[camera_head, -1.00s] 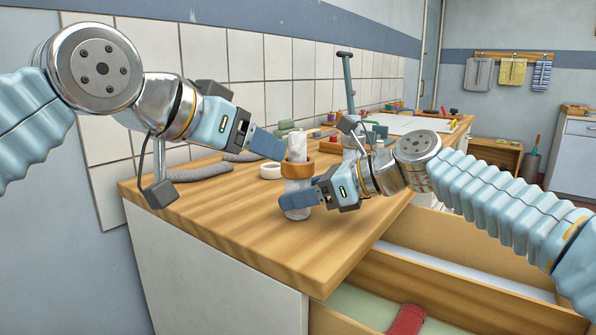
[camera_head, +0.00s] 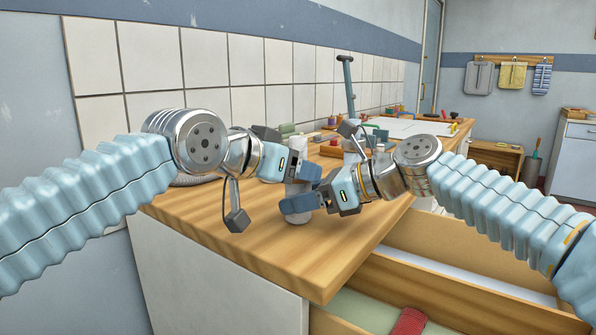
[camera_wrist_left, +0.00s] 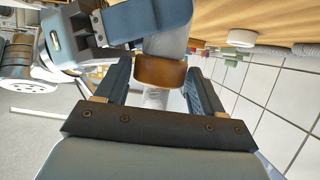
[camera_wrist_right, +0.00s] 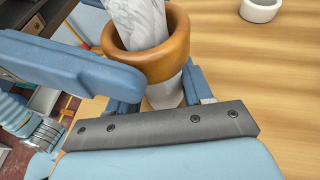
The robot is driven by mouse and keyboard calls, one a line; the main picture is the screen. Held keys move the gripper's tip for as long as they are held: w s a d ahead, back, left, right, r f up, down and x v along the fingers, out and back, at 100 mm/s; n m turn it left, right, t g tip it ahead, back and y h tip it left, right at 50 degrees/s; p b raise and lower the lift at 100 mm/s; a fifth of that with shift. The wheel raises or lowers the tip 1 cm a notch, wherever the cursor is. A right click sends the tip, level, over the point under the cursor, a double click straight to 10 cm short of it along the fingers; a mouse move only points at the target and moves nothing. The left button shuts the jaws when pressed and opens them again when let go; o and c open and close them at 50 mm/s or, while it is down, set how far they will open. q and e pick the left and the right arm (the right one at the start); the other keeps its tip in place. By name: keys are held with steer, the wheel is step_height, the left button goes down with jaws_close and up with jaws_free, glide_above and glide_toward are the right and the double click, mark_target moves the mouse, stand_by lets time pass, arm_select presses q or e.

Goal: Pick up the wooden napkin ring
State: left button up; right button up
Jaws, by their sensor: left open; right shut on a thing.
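The wooden napkin ring (camera_wrist_left: 160,72) is a brown band around a rolled, pale marbled napkin (camera_wrist_right: 165,92). The right wrist view also shows the ring (camera_wrist_right: 150,45), with the roll sticking out above and below. In the head view my left gripper hides the ring. My left gripper (camera_head: 308,172) is open, with its fingers on either side of the ring and roll in the left wrist view; contact cannot be told. My right gripper (camera_head: 298,207) is shut on the roll below the ring, above the wooden worktop (camera_head: 270,260).
A small white ring (camera_wrist_right: 262,10) lies on the worktop. A tiled wall (camera_head: 200,110) bounds the back. The worktop's near corner is clear.

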arm_select(q)
steer(key=shift+w+d+f, duration=0.1)
steer(key=shift+w+d, duration=0.05)
steer(key=shift+w, duration=0.05)
steer(key=c, duration=0.8)
step_height(320, 180, up, 10)
stand_by(0.3)
arm_select(e)
steer(key=o, duration=1.1)
